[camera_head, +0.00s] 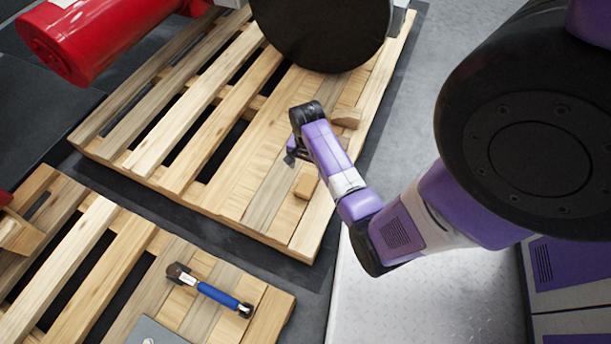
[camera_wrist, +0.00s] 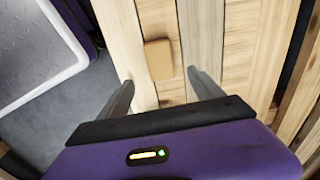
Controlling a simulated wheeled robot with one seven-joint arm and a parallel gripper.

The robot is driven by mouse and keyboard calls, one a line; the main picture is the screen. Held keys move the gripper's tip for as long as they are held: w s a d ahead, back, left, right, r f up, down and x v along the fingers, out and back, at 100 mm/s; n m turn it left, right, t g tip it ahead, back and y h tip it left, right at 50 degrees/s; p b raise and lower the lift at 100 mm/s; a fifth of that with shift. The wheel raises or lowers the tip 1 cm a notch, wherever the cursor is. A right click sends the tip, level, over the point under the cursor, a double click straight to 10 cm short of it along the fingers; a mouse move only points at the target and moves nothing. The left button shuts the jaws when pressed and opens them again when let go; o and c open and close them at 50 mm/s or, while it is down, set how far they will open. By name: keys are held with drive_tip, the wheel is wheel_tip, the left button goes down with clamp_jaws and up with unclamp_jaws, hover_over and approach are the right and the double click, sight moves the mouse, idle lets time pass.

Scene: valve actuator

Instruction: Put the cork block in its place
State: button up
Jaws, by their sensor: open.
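A small tan block, which looks like the cork block (camera_head: 306,183), lies on the boards of the upper wooden pallet (camera_head: 255,180), near its right edge. It also shows in the wrist view (camera_wrist: 158,59), apart from my fingers and just beyond the gap between their tips. My gripper (camera_head: 291,157) is over the same pallet, to the left of the block in the head view. In the wrist view its fingers (camera_wrist: 160,77) are spread with nothing between them. I cannot tell which spot is the block's place.
Another wooden block (camera_head: 346,116) is on the pallet behind my wrist. A large dark disc (camera_head: 320,30) and a red cylinder (camera_head: 90,40) stand at the back.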

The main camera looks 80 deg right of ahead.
drive_tip(key=a+r+n+t+h, duration=0.1)
drive_tip(key=a+r+n+t, duration=0.25)
drive_tip(key=a, duration=0.25)
drive_tip(key=s+a+r+n+t+h, duration=0.1)
drive_tip(key=a+r+n+t, duration=0.1)
drive_tip(key=a+n, duration=0.35)
drive_tip(key=a+r+n+t+h, duration=0.2)
drive_tip(key=a+n, duration=0.2)
drive_tip(key=a, duration=0.2)
drive_tip(key=s+a+r+n+t+y, duration=0.1)
drive_tip(key=a+r, duration=0.3)
drive_tip(key=r, duration=0.4)
drive_tip(key=s+a+r+n+t+y, duration=0.2)
drive_tip(key=a+r+n+t, duration=0.1)
drive_tip(key=r, duration=0.5)
drive_tip(key=s+a+r+n+t+y, duration=0.1)
drive_tip(key=a+r+n+t, duration=0.2)
drive_tip(key=a+r, duration=0.4)
drive_tip(key=shift+s+r, duration=0.2)
drive_tip(key=shift+r, duration=0.35)
drive_tip(key=shift+r, duration=0.1)
wheel_tip(320, 180, up, 27)
drive_tip(key=p, duration=2.7)
drive_tip(key=shift+r+p, duration=0.15)
drive_tip(key=shift+p, duration=0.15)
